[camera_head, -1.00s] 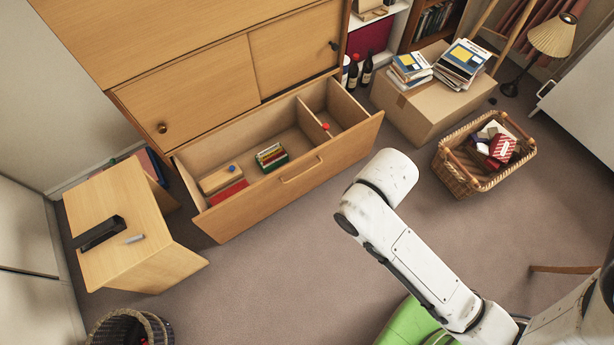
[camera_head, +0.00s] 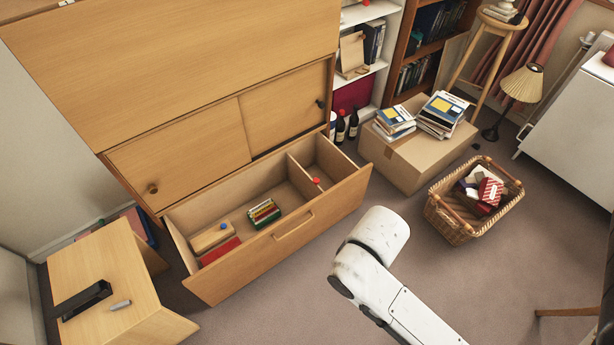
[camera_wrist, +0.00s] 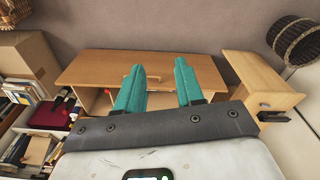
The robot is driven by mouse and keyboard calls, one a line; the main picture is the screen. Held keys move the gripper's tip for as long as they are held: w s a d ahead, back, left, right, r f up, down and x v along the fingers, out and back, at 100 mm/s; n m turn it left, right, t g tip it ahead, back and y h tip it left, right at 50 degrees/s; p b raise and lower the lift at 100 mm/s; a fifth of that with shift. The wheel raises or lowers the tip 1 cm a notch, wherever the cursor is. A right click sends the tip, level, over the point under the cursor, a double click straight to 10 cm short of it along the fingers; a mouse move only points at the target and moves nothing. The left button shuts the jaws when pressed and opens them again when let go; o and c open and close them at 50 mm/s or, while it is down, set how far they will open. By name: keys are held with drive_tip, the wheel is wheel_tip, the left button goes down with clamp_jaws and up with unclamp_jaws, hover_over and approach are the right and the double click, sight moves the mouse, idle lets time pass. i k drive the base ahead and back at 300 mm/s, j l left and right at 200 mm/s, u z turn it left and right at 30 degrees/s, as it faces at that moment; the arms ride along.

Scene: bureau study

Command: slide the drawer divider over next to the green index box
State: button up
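The drawer (camera_head: 275,240) is pulled out of the wooden bureau. A thin wooden divider (camera_head: 301,176) stands across its right part. A small red knob (camera_head: 316,181) shows near its front end; I cannot tell if it is fixed to the divider. The striped green, yellow and red block (camera_head: 264,214), whose green part may be the index box, stands left of the divider, apart from it. My gripper (camera_wrist: 160,88) shows in the wrist view with its teal fingers apart and nothing between them, pointing toward the drawer front. It is not visible in the head view.
A wooden box with a blue knob (camera_head: 211,237) and a red box (camera_head: 220,251) lie in the drawer's left end. A small wooden table (camera_head: 105,285) stands left. A cardboard box (camera_head: 418,160) and a wicker basket (camera_head: 450,224) stand right. Carpet before the drawer is clear.

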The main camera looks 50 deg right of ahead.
sight(308, 187)
drive_tip(key=i+l+z, duration=0.1)
drive_tip(key=i+z, duration=0.2)
drive_tip(key=i, duration=0.15)
drive_tip(key=i+z, duration=0.3)
drive_tip(key=i, duration=0.2)
